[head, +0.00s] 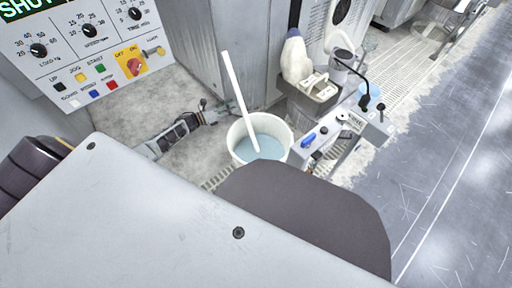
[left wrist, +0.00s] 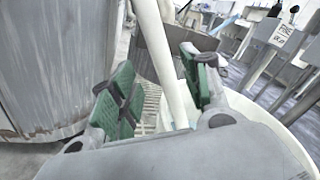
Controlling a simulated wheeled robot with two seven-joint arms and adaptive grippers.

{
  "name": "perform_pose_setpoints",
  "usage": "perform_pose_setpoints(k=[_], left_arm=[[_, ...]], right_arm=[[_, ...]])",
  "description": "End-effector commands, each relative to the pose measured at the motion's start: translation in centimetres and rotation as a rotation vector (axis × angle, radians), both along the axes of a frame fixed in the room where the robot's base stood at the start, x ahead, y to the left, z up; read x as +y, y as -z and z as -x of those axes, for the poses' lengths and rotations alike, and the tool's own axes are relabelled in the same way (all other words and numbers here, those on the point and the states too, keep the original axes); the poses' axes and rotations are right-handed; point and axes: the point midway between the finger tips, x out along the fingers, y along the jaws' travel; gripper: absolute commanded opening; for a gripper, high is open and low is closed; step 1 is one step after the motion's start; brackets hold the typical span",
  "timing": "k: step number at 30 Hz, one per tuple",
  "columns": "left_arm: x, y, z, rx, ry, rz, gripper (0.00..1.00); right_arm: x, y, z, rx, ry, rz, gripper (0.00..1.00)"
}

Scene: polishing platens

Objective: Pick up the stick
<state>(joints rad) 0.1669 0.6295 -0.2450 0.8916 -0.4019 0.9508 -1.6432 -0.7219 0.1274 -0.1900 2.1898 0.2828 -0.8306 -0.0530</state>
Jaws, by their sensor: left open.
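A long white stick (head: 238,95) stands tilted in a white bucket (head: 236,134) of pale blue-grey liquid, its lower end in the liquid. My left gripper (head: 212,112) is beside the bucket, to the left of the stick in the head view. In the left wrist view my left gripper (left wrist: 165,75) is open, with green pads apart. There the stick (left wrist: 160,50) shows in the gap between the pads, closer to the right finger; I cannot tell whether they touch. The bucket (left wrist: 285,140) rim curves behind the right finger. My right gripper is not in view.
A control panel (head: 88,45) with knobs and coloured buttons stands at the upper left. Right of the bucket is a narrow grey ledge (head: 352,140) with small items, including a blue one (head: 308,140). Open grey floor (head: 450,170) lies at the right.

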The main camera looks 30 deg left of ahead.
Motion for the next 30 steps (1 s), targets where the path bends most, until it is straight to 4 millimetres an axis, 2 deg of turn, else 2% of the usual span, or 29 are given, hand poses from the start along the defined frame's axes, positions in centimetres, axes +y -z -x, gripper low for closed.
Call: perform_pose_setpoints(k=[14, 30], left_arm=[[-0.3, 0.0, -0.3, 0.001, 0.0, 0.001, 0.47], [-3.4, 0.3, -3.9, 0.001, 0.0, 0.002, 0.47]], right_arm=[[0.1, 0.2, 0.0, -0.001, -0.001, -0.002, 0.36], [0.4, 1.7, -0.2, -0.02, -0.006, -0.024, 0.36]])
